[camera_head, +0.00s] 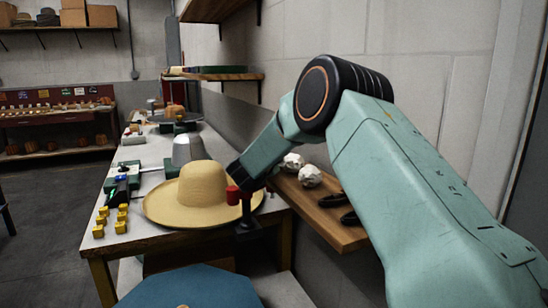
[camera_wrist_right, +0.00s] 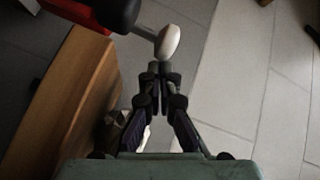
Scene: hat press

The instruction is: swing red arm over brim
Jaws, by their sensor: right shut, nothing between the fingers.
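A straw hat (camera_head: 200,190) with a wide brim lies at the near end of the bench. The red arm (camera_head: 235,195) sits on a dark post at the brim's right front edge. In the right wrist view, part of the red arm (camera_wrist_right: 60,10) shows at top left, with a black piece and a pale knob (camera_wrist_right: 168,42) on a short shaft. My right gripper (camera_wrist_right: 158,72) is shut and empty, its fingertips just short of the knob; contact cannot be told. In the head view its fingers are hidden around the post. My left gripper is not in view.
A wooden wall shelf (camera_head: 325,215) with white crumpled balls (camera_head: 309,176) runs close beside my right arm. A blue surface (camera_head: 190,290) is in front.

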